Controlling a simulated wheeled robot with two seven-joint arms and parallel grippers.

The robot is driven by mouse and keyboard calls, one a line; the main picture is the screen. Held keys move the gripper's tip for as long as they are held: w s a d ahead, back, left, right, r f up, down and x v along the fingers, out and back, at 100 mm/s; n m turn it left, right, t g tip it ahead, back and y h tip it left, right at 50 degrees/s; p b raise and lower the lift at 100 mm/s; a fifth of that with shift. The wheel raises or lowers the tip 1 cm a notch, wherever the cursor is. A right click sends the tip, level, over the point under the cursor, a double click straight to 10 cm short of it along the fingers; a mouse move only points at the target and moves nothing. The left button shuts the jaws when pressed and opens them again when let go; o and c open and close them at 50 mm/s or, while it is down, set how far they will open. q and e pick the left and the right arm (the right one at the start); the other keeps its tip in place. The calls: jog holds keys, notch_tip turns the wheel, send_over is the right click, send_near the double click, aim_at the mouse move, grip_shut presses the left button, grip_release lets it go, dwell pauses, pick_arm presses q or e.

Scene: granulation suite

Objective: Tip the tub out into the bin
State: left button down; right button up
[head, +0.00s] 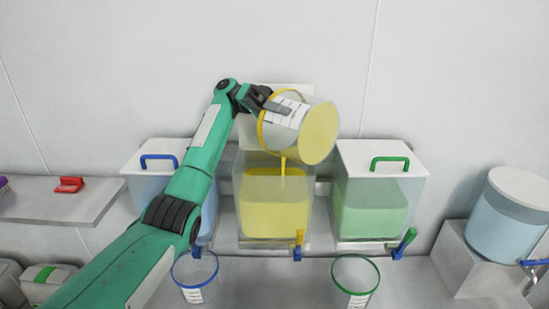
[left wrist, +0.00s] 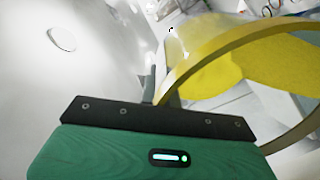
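The clear tub (head: 274,128) with a yellow rim and a white label is tilted far over, high above the middle bin. My left gripper (head: 272,104) is shut on the tub at its labelled side. A thin yellow stream runs down from the tub into the open bin (head: 243,222), which holds yellow material. The yellow face of the tub points right and toward me. In the left wrist view the tub's yellow rim (left wrist: 215,52) curves close past the gripper, with yellow material inside; the fingertips are hidden there. My right gripper is not in view.
A lidded bin with a blue handle (head: 159,158) stands left, partly behind my arm. A lidded green bin (head: 372,207) stands right. A blue-rimmed tub (head: 196,279) and a green-rimmed tub (head: 355,275) stand in front. A pale blue drum (head: 510,222) sits far right.

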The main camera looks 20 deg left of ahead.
pick_arm(q)
jog(key=shift+w+a+r+g+h, duration=0.3)
jog(key=shift+a+h, duration=0.2)
jog(key=shift+a, duration=0.15)
jog(key=shift+w+a+r+g+h, duration=0.3)
jog(key=shift+a+h, duration=0.2)
jog(key=shift+a, duration=0.1)
jog(key=shift+w+a+r+g+h, duration=0.2)
jog(key=shift+w+a+r+h, duration=0.1)
jog(key=shift+a+h, duration=0.3)
jog(key=shift+s+f+b, duration=0.1)
jog(key=shift+f+b, duration=0.1)
jog(key=shift+b, duration=0.3)
jog(key=d+y+b, duration=0.1)
jog(key=s+d+f+t+y+b, duration=0.1)
jog(key=b, duration=0.1)
jog(key=shift+f+b, duration=0.1)
jog(key=shift+b, duration=0.2)
jog(key=shift+s+d+f+b, duration=0.1)
jog(key=shift+d+b, duration=0.25)
jog(key=shift+s+d+t+y+b, duration=0.3)
jog(key=shift+d+y+b, duration=0.1)
jog(key=shift+d+y, duration=0.3)
jog(key=shift+a, duration=0.1)
jog(key=shift+a, duration=0.1)
